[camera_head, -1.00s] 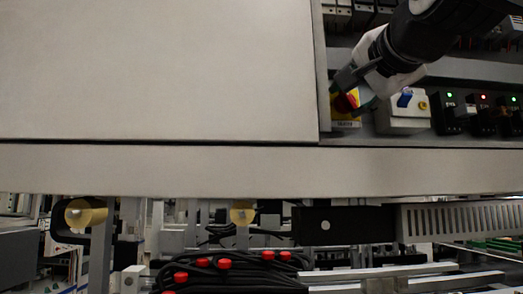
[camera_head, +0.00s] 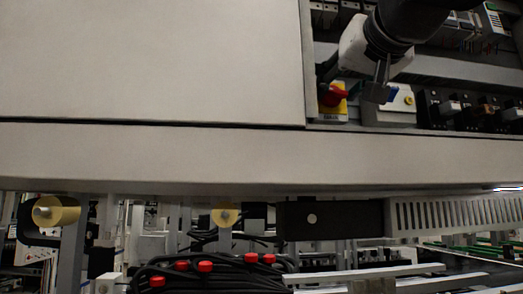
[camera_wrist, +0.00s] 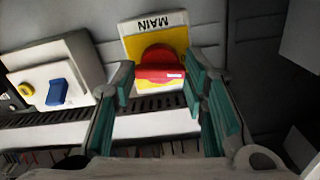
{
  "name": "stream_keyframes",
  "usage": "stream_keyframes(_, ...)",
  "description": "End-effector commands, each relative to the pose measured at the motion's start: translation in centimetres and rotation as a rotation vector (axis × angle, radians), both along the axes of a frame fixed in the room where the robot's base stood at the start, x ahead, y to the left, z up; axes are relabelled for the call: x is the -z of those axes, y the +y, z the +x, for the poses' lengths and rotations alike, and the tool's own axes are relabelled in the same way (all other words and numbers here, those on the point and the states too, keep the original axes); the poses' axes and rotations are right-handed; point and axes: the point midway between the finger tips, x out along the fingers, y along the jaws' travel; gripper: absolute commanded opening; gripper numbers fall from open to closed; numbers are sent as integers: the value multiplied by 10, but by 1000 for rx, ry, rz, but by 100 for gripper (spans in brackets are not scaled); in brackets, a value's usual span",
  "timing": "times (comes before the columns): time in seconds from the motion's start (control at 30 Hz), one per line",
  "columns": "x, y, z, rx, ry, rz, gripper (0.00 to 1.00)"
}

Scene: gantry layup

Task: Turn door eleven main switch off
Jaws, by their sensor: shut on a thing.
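The main switch has a red rotary handle (camera_wrist: 160,68) on a yellow plate (camera_wrist: 133,45) labelled MAIN, which reads upside down in the wrist view. The handle's bar lies level across that picture. My gripper (camera_wrist: 160,80) is shut on the handle, with a green-padded finger at each end of the bar. In the head view the red handle (camera_head: 335,95) and yellow plate (camera_head: 340,112) sit at the cabinet opening's lower left, partly hidden by my gripper (camera_head: 352,90). The small lamps on the black devices (camera_head: 445,108) to the right look dark.
A white box (camera_head: 402,112) with a blue rocker and yellow button stands just right of the switch, close to my gripper. A large pale panel (camera_head: 150,60) borders the opening on the left. A pale ledge (camera_head: 200,160) runs below.

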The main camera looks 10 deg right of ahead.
Motion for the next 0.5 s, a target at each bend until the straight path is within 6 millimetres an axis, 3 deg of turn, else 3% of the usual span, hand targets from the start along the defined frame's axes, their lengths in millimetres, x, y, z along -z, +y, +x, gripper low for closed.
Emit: stream_keyframes(0.5,1,0,0,0,3,-190,12)
